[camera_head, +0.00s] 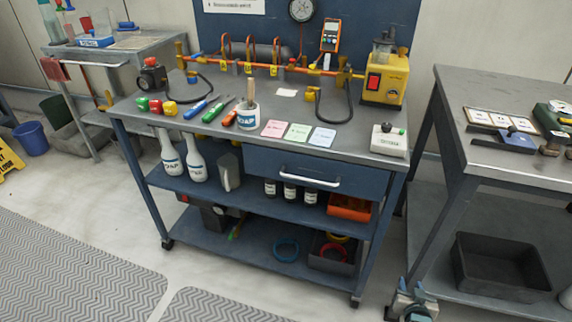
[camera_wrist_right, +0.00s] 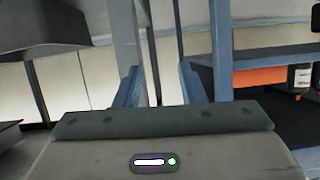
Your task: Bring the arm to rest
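My right gripper (camera_head: 411,303) shows at the bottom edge of the head view, low beside the foot of the right-hand table. In the right wrist view its two blue fingers (camera_wrist_right: 160,88) stand apart with nothing between them, so it is open and empty. A table leg and a pale wall show beyond the fingers. My left gripper is not in the head view. Most of my right arm is out of frame.
A blue wheeled cart (camera_head: 250,160) stands in the middle with tools, bottles and a yellow pump (camera_head: 385,78) on it. A grey table (camera_head: 470,95) stands at the right, a black bin (camera_head: 500,265) on its lower shelf. The floor (camera_head: 130,235) in front of the cart is clear.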

